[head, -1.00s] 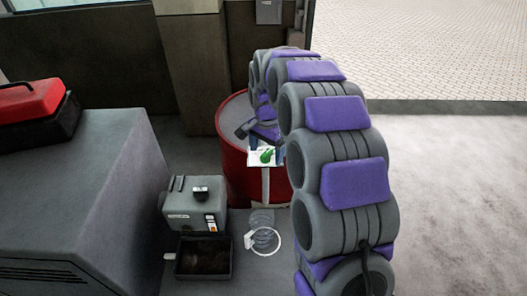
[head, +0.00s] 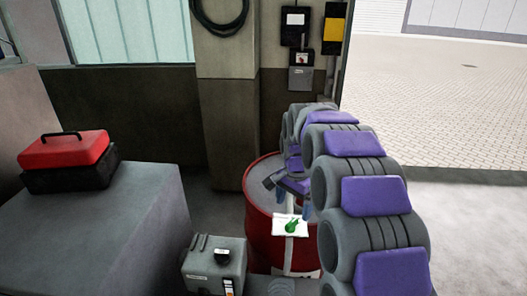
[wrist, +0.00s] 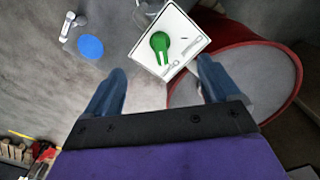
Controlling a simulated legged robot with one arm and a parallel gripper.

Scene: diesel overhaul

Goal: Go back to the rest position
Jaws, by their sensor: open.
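My gripper (wrist: 160,88) is open in the wrist view, with its two blue fingers spread apart and nothing between them. Beyond the fingertips is a white panel (wrist: 184,22) with a green handle (wrist: 160,44) on it. In the head view my gripper (head: 290,198) is at the end of my arched grey and purple arm, above a red drum (head: 260,212). The white panel (head: 280,221) with the green handle (head: 292,226) shows just in front of the drum. The arm hides part of the drum.
A grey cabinet (head: 95,235) with a red toolbox (head: 65,150) stands at the left. A small grey machine (head: 213,262) stands before the drum. A pillar (head: 232,130) and wall boxes (head: 295,28) are behind. Open floor (head: 470,205) lies at the right.

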